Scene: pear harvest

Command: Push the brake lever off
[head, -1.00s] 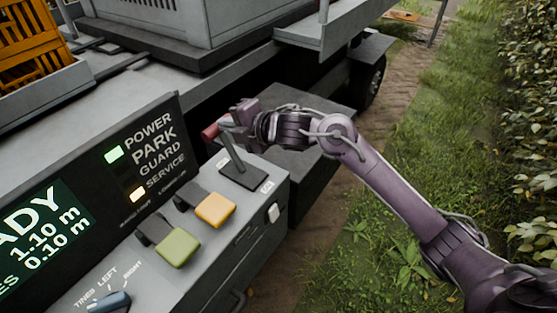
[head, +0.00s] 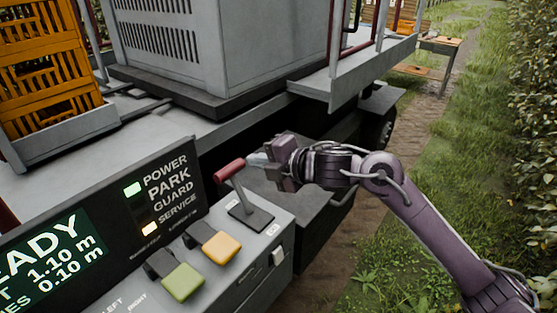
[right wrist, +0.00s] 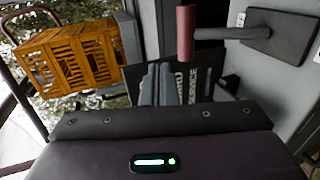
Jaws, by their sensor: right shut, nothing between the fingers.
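The stem leans slightly left in the head view. My right gripper (head: 258,160) is shut and empty, its grey fingertips just right of and behind the grip. A small gap seems to lie between them, though contact is hard to judge. In the right wrist view the red grip (right wrist: 186,33) and its base plate (right wrist: 285,38) are above and right of the closed fingers (right wrist: 157,85). My left gripper is not in view.
A yellow button (head: 221,247) and a green button (head: 183,281) sit left of the lever. The display panel (head: 150,205) stands behind them, with the POWER and SERVICE lamps lit. An orange crate (head: 45,75) is on the vehicle. Grass lies to the right.

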